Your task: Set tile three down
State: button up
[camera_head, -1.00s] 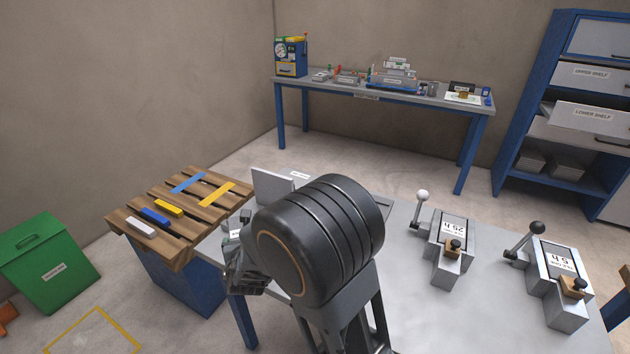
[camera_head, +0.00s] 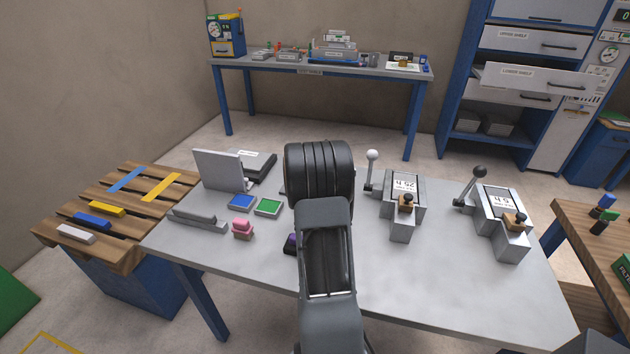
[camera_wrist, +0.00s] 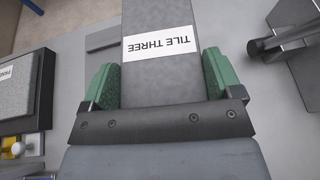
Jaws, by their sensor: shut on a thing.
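Tile three, a grey slab with a white "TILE THREE" label (camera_wrist: 160,45), fills the middle of the wrist view. My gripper (camera_wrist: 160,82) is shut on it, with a green pad against each side. The tile is over a grey surface; I cannot tell whether it touches it. In the head view my arm's dark round joint hides the gripper and the tile, over the middle of the grey table (camera_head: 440,290).
On the table, blue (camera_head: 241,202) and green (camera_head: 268,207) pads, a pink stamp (camera_head: 243,229) and an upright grey panel (camera_head: 218,170) stand left. Two lever devices (camera_head: 403,195) (camera_head: 497,220) stand right. A wooden pallet (camera_head: 140,205) is left. The front right table area is clear.

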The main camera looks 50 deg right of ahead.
jog(key=s+d+r+m+g, duration=0.1)
jog(key=s+d, duration=0.1)
jog(key=d, duration=0.4)
jog(key=s+d+r, duration=0.2)
jog(key=d, duration=0.4)
jog(key=w+r+n+t, duration=0.1)
jog(key=w+r+t, duration=0.1)
jog(key=w+r, duration=0.1)
jog(key=shift+w+d+r+n+b, duration=0.15)
jog(key=shift+d+r+n+b, duration=0.1)
jog(key=shift+d+n+b, duration=0.15)
